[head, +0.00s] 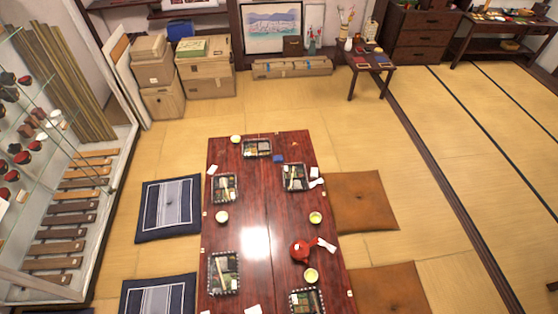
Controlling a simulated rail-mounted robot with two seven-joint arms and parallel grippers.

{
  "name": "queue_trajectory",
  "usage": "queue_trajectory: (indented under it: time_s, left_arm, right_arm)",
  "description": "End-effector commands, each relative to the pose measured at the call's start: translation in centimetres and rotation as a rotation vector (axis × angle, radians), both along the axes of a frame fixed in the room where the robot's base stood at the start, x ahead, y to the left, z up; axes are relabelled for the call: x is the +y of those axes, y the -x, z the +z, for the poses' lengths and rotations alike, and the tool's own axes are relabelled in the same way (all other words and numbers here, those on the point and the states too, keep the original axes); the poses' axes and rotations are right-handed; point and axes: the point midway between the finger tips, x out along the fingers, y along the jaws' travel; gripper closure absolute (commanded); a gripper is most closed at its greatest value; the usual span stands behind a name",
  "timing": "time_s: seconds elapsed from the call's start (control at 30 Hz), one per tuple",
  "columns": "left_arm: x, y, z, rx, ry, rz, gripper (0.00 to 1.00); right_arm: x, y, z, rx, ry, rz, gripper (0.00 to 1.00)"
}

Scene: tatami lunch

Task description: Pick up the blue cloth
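A small blue item (278,158), which looks like a folded cloth, lies on the long red-brown table (255,200) near its far end. It is just right of the far bento box (257,148) and above the right-hand one (294,178). It is too small to make out its folds. Neither of my grippers shows in the head view, and nothing is seen touching the blue item.
The table also holds a red teapot (303,250), several cups and white napkins. Cushions, blue (168,208) and brown (363,201), lie on both sides. Glass shelves (40,150) stand at left, boxes (208,75) at back. The right-hand tatami (480,130) is clear.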

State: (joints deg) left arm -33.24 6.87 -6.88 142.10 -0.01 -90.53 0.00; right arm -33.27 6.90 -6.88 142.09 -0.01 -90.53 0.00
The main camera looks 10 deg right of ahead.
Motion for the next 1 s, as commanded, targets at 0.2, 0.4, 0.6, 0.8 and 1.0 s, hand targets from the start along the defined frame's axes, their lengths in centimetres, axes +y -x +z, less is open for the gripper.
queue_trajectory:
  time_s: [0.2,0.4,0.6,0.8,1.0]
  left_arm:
    - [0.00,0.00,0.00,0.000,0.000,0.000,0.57]
    - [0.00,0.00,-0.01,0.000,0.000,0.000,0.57]
    - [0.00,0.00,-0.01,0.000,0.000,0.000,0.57]
    - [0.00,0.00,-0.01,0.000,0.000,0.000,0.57]
    - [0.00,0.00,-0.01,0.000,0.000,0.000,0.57]
  right_arm:
    - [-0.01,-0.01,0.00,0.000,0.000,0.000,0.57]
    - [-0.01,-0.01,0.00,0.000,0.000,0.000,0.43]
    - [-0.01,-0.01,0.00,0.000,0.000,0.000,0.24]
    - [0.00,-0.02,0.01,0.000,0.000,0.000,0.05]
    - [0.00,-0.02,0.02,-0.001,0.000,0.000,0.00]
